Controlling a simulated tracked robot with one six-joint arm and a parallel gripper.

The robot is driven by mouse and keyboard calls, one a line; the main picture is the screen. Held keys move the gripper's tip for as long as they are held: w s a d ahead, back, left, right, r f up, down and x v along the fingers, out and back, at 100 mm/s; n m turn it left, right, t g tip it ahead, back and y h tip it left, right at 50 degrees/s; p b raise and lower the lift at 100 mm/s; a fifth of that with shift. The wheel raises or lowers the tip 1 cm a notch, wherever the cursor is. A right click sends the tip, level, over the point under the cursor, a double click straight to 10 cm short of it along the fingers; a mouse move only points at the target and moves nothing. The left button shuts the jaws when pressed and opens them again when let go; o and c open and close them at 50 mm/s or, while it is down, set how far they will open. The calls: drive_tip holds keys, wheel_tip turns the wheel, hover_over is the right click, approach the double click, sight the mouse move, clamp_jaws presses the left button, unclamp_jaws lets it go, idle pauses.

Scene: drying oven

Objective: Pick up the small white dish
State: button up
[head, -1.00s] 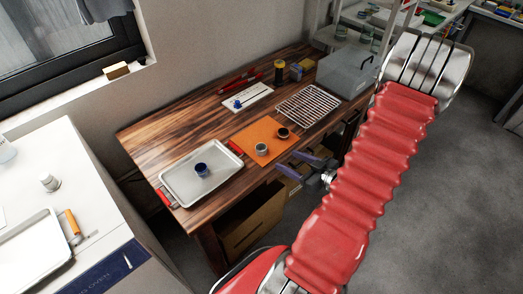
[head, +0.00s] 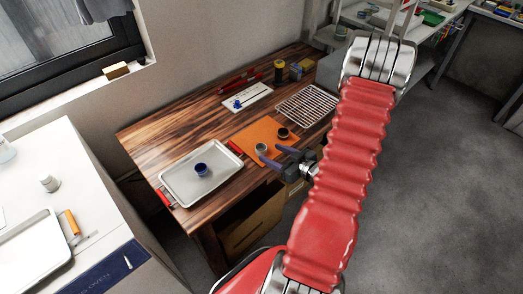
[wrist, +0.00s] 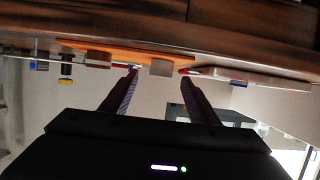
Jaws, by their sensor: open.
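The small white dish (head: 261,149), greyish in this light, stands on the orange mat (head: 250,134) near its front edge. In the wrist view, which is upside down, the dish (wrist: 163,67) shows between my two fingertips. My gripper (head: 271,154) is open and level, with its fingers pointing at the dish from the front of the table. The fingers look close to the dish, but I cannot tell whether they reach around it. A dark dish (head: 283,133) stands on the same mat, behind and to the right.
A metal tray (head: 178,191) with a blue dish (head: 201,169) lies left of the mat. A wire rack (head: 313,101) lies to the right, partly behind my arm. A white board (head: 254,94) with a blue item lies behind. Bare wood shows at the back left.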

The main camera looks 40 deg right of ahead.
sight(265, 151)
drive_tip(key=shift+w, duration=0.1)
drive_tip(key=shift+x, duration=2.5)
drive_tip(key=shift+a+f, duration=0.1)
drive_tip(key=shift+f, duration=0.05)
drive_tip(key=c, duration=1.1)
drive_tip(key=shift+r, duration=5)
